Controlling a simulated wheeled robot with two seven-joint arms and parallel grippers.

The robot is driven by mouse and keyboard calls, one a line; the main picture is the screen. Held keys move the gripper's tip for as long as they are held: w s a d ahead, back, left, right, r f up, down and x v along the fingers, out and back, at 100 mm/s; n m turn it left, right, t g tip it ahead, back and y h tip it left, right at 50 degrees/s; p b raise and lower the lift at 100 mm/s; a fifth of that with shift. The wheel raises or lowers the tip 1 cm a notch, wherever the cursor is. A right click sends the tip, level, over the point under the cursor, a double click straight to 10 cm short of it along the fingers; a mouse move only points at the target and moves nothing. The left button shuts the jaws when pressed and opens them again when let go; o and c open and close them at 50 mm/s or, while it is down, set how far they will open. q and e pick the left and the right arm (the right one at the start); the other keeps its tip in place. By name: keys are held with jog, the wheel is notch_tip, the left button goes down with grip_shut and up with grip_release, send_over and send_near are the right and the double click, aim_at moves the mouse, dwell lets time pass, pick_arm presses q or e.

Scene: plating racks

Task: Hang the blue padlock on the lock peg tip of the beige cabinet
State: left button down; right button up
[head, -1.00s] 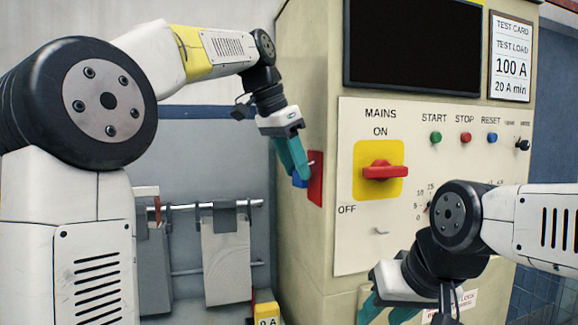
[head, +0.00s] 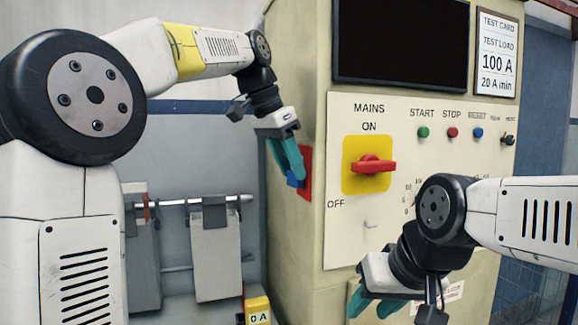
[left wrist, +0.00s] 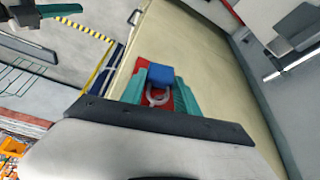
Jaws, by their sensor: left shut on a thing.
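The blue padlock (head: 292,182) is between the teal fingers of my left gripper (head: 296,176), which is shut on it. It is close in front of the red board on the side of the beige cabinet (head: 295,120). In the left wrist view the blue body (left wrist: 158,70) lies beyond the pale ring-shaped shackle, between the fingers. Whether it touches the board I cannot tell. A small pale peg (head: 371,224) sticks out of the front panel below the mains switch. My right gripper (head: 374,304) is low in front of the cabinet, its fingers apart and empty.
The red board (head: 305,172) is fixed on the cabinet's left side. The red mains switch (head: 372,166) sits on a yellow plate. A rail (head: 175,203) with hanging grey plates stands left of the cabinet. A yellow block marked 0 A (head: 258,308) is below.

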pick_arm(q)
jog(key=shift+d+f, duration=0.1)
jog(key=c, duration=0.8)
grip_release()
jog(key=shift+d, duration=0.1)
jog(key=shift+s, duration=0.1)
jog(key=v, duration=0.7)
jog(key=s+a+f+n+t, duration=0.1)
jog(key=s+a+f+n, duration=0.2)
jog(key=a, duration=0.2)
jog(key=s+a+f+n+t, duration=0.1)
jog(key=s+a+f+n, duration=0.1)
jog(key=s+f, duration=0.3)
jog(key=s+a+f+n+y, duration=0.1)
jog(key=s+a+f+n, duration=0.2)
jog(key=f, duration=0.7)
jog(key=s+a+f+n+t, duration=0.1)
jog(key=s+a+f+n, duration=0.1)
jog(key=s+f, duration=0.5)
jog(key=shift+a+f+n+t+y, duration=0.3)
jog(key=shift+a+f+n+y, duration=0.1)
jog(key=shift+a+f, duration=0.4)
